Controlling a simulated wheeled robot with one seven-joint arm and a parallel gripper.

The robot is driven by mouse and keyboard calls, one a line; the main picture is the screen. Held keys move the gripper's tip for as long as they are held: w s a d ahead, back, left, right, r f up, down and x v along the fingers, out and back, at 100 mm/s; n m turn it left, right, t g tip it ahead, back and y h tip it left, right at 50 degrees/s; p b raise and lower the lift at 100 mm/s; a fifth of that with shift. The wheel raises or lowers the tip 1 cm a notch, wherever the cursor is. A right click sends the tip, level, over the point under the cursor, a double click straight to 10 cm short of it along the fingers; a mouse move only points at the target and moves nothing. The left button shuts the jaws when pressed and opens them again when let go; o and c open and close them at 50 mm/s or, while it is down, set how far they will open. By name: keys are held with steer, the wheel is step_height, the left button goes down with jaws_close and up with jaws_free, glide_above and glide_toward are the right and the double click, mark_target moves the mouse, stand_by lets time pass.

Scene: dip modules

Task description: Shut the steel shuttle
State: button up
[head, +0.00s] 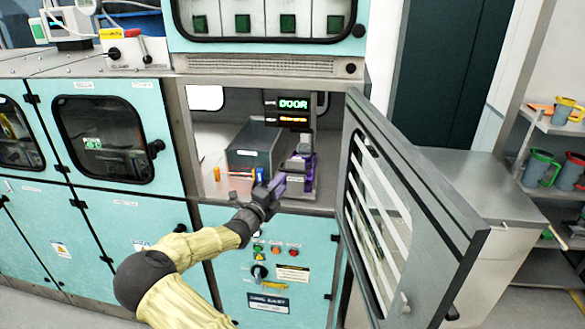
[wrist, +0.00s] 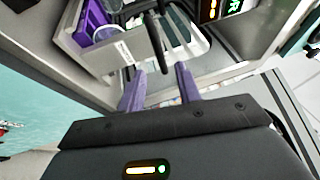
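A teal and steel machine cabinet has an open bay (head: 215,150), and its hinged door (head: 385,205) stands swung out to the right. A lit display (head: 293,104) inside reads "DOOR". No label reading "shuttle" is legible. My gripper (head: 277,188) is at the bay's front opening, left of the door. In the wrist view its two purple fingers (wrist: 160,88) are apart, with nothing clearly held. A black curved bar (wrist: 156,45) lies just beyond the fingertips; I cannot tell whether it touches them.
A grey steel box (head: 250,150) stands in the bay, with a purple part (head: 303,165) to its right. Buttons (head: 275,249) and a knob are on the panel below. A grey bench (head: 485,190) and shelves with jugs (head: 540,168) are at the right, behind the door.

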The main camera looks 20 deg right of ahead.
mark_target(291, 172)
steer(key=p+x, duration=0.2)
steer(key=x, duration=0.5)
steer(key=shift+w+d+r, duration=0.1)
steer(key=shift+w+d, duration=0.05)
steer(key=shift+d, duration=0.2)
jaws_close()
